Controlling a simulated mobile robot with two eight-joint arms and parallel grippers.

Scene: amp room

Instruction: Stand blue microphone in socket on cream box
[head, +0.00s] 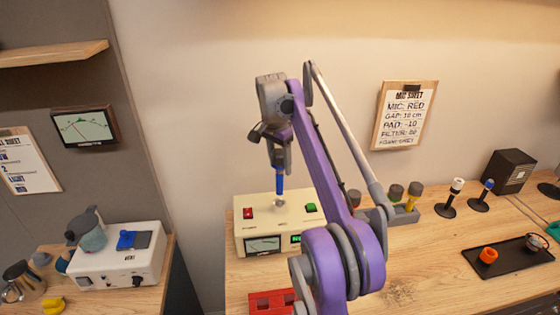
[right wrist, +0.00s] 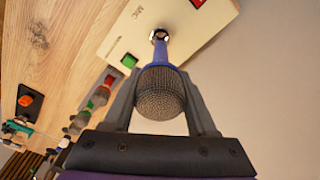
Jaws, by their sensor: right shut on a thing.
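The blue microphone (head: 280,181) is upright above the cream box (head: 285,214) in the head view. Its grey mesh head (right wrist: 161,93) faces the right wrist camera, and its blue body runs down to the silver socket (right wrist: 159,35) marked MIC. The socket also shows on the box top in the head view (head: 279,203). The lower end meets the socket ring; I cannot tell how deep it sits. My right gripper (head: 280,157) is shut on the microphone, with one finger on each side of its head (right wrist: 160,100). My left gripper is not in view.
The cream box has a red switch (head: 248,213), a green button (head: 311,207) and a meter. A red block (head: 272,302) lies in front. Several microphones stand to the right, beside a black tray (head: 510,258). A white box (head: 118,262) is on the left table.

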